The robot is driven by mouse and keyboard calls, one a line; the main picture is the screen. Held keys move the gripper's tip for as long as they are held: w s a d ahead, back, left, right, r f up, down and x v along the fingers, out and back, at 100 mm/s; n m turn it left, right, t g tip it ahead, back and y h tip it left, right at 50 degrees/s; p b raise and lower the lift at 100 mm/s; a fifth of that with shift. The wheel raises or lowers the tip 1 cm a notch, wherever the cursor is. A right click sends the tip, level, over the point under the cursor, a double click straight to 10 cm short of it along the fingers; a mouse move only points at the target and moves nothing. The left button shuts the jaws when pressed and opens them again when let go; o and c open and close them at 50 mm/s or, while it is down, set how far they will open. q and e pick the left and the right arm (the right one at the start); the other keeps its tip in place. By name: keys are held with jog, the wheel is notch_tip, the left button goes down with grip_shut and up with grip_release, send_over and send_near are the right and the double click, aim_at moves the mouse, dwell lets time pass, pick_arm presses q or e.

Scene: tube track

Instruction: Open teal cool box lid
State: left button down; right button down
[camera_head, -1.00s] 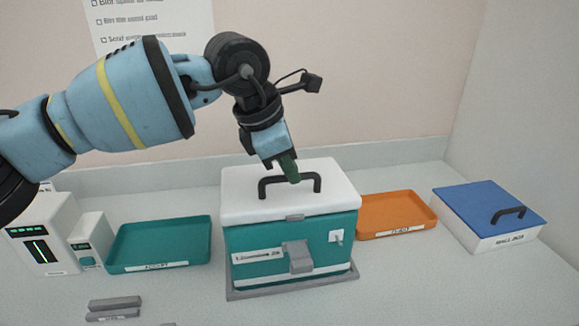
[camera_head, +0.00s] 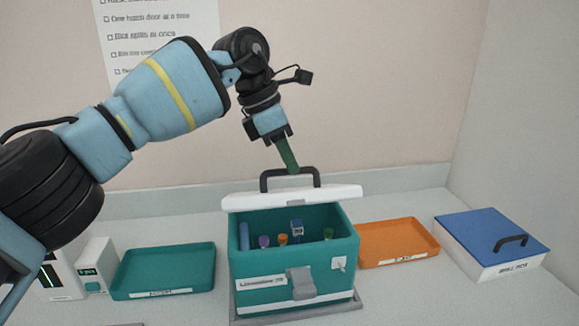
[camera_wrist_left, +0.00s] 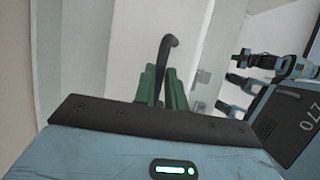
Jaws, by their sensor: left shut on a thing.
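The teal cool box (camera_head: 262,287) stands on a grey base plate in the middle of the counter. Its white lid (camera_head: 335,195) is raised and tilted back, so the inside shows. Several tubes with coloured caps, among them a purple one (camera_head: 264,241) and an orange one (camera_head: 283,239), stand inside beside a blue cylinder (camera_head: 244,236). My left gripper (camera_head: 291,167) is shut on the black lid handle (camera_head: 266,179). In the left wrist view its green fingers (camera_wrist_left: 161,88) are around the dark handle (camera_wrist_left: 166,50). My right gripper is not in view.
A teal tray (camera_head: 165,293) lies left of the box and an orange tray (camera_head: 390,262) right of it. A white box with a blue lid (camera_head: 480,236) stands at the far right. White devices (camera_head: 97,262) stand at the left.

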pick_arm(q)
jog(key=shift+w+a, duration=0.2)
jog(key=shift+w, duration=0.45)
jog(key=c, duration=1.5)
grip_release()
jog(key=shift+o, duration=0.2)
jog(key=shift+r, duration=0.15)
jog(key=v, duration=0.7)
jog(key=shift+r+b, duration=0.25)
jog(key=shift+b, duration=0.15)
jog(key=shift+w+a, duration=0.1)
